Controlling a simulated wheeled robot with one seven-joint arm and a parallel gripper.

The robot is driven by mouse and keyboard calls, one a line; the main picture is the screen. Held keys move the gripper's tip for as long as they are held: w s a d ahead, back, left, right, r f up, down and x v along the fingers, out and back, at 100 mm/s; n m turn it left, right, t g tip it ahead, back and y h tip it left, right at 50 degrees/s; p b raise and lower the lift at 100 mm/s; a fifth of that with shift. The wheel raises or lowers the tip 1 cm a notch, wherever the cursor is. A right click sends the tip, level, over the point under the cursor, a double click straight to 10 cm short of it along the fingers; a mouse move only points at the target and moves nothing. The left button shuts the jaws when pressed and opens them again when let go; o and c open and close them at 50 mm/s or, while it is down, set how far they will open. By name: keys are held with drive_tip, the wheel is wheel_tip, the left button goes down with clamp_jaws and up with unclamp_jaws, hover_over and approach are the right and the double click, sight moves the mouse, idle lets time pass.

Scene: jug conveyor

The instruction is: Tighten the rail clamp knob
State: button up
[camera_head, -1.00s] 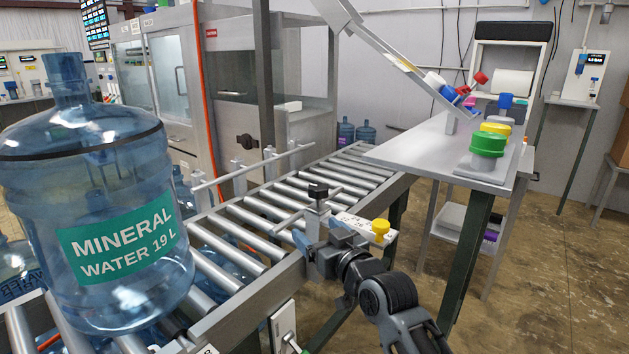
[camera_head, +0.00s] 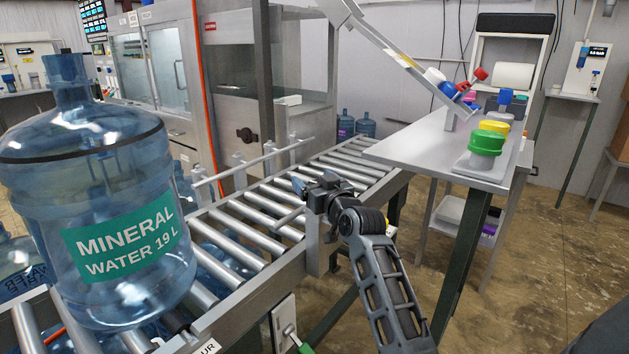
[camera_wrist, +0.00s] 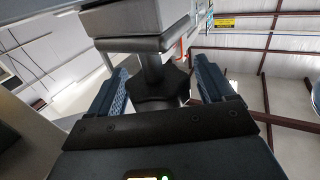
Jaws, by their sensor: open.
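In the wrist view a dark, lobed rail clamp knob (camera_wrist: 157,84) sits below a grey post and a flat dark block. My gripper (camera_wrist: 160,78) is open, with one blue-grey finger on each side of the knob. Gaps show between the knob and both fingers, so it does not look gripped. In the head view my gripper (camera_head: 312,184) is at the near side rail of the roller conveyor, and it hides the knob and most of the clamp bracket.
A large blue water jug (camera_head: 95,200) stands on the roller conveyor (camera_head: 245,222) at left. A guide rail (camera_head: 255,160) runs along the far side. A side table (camera_head: 430,150) with green and yellow caps (camera_head: 487,142) stands at right.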

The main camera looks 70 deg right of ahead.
drive_tip(key=shift+w, duration=0.1)
drive_tip(key=c, duration=1)
drive_tip(key=shift+o, duration=0.2)
drive_tip(key=shift+d+r+p, duration=0.1)
drive_tip(key=shift+p, duration=0.35)
drive_tip(key=shift+d+m+g+h+p, duration=0.1)
drive_tip(key=shift+m+g+h+p, duration=0.35)
drive_tip(key=shift+p, duration=0.45)
drive_tip(key=shift+s+m+g+h+p, duration=0.25)
drive_tip(key=shift+g+h+p, duration=0.1)
drive_tip(key=shift+p, duration=0.65)
drive_tip(key=o, duration=1)
drive_tip(key=shift+w, duration=0.1)
drive_tip(key=shift+c, duration=0.2)
